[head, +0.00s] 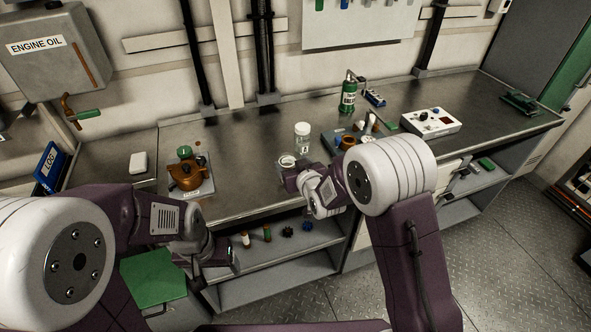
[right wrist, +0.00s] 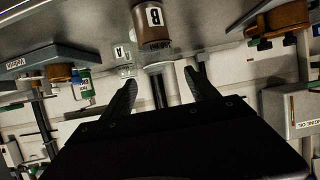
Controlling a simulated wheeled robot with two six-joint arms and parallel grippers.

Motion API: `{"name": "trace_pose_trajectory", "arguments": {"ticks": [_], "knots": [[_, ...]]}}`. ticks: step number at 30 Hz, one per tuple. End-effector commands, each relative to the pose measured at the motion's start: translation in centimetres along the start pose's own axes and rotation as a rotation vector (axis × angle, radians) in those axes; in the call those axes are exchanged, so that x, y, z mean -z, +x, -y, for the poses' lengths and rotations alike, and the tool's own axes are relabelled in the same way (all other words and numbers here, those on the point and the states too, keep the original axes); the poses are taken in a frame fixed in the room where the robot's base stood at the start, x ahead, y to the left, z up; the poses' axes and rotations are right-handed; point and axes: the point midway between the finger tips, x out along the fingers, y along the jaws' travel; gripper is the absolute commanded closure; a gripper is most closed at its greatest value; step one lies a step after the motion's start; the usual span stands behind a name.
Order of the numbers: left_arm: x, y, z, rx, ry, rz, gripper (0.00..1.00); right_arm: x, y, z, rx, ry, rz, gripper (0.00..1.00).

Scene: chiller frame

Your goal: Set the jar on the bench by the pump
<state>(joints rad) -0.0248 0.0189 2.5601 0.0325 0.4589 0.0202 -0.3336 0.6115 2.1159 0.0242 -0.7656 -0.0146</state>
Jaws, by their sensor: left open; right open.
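A jar with brown contents and a "B" label (right wrist: 153,28) stands close ahead of my right gripper in the right wrist view, roughly in line with the gap between its fingers. Its pale lid (head: 287,160) shows in the head view, the rest hidden by the gripper. A clear white-lidded jar (head: 302,135) stands just behind; its "A" label shows in the right wrist view (right wrist: 122,53). My right gripper (head: 290,178) is open, fingers (right wrist: 160,80) empty. The copper-brown pump (head: 186,174) with a green knob sits on a plate at left. My left gripper (head: 234,262) is open, low before the bench.
A tray of parts (head: 344,142), a green bottle (head: 348,95) and a white control box (head: 431,121) stand to the right on the bench. A white block (head: 138,162) lies left of the pump. Bench room between pump and jars (head: 240,165) is clear. Small parts sit on the shelf below.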

Motion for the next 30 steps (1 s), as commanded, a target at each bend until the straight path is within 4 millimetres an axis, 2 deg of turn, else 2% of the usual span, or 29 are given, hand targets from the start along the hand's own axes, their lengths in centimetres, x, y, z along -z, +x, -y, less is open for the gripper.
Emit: {"name": "trace_pose_trajectory", "arguments": {"ticks": [3, 6, 16, 18, 20, 23, 24, 27, 30], "knots": [[-0.1, 0.5, 0.0, 0.0, 0.0, 0.0, 0.23, 0.0, -2.1, 0.0, 0.0, 0.0, -0.001, 0.32], [-0.1, 0.6, 0.0, 0.0, 0.0, 0.0, 0.23, 0.0, -3.1, 0.0, 0.0, 0.0, -0.001, 0.32], [-0.1, 0.5, 0.0, 0.0, 0.0, 0.0, 0.23, 0.0, -3.5, 0.0, 0.0, 0.0, 0.001, 0.32], [-0.1, 0.5, 0.0, 0.0, 0.0, 0.0, 0.23, -0.7, -4.0, -0.7, -0.012, 0.007, 0.039, 0.32], [-0.1, 0.5, 0.0, 0.0, 0.0, 0.0, 0.23, -2.5, -5.3, -2.2, -0.039, 0.026, 0.138, 0.32], [-0.1, 0.5, 0.0, 0.0, 0.0, 0.0, 0.23, -7.6, -10.3, -5.4, -0.104, 0.09, 0.409, 0.32], [-0.1, 0.5, 0.0, 0.0, 0.0, 0.0, 0.23, -9.8, -12.9, -6.3, -0.128, 0.123, 0.524, 0.32], [-0.1, 0.5, 0.0, 0.0, 0.0, 0.0, 0.23, -14.4, -19.9, -7.3, -0.17, 0.204, 0.783, 0.32], [-0.1, 0.5, 0.0, 0.0, 0.0, 0.0, 0.23, -17.1, -25.2, -7.1, -0.19, 0.268, 0.963, 0.32]]}}
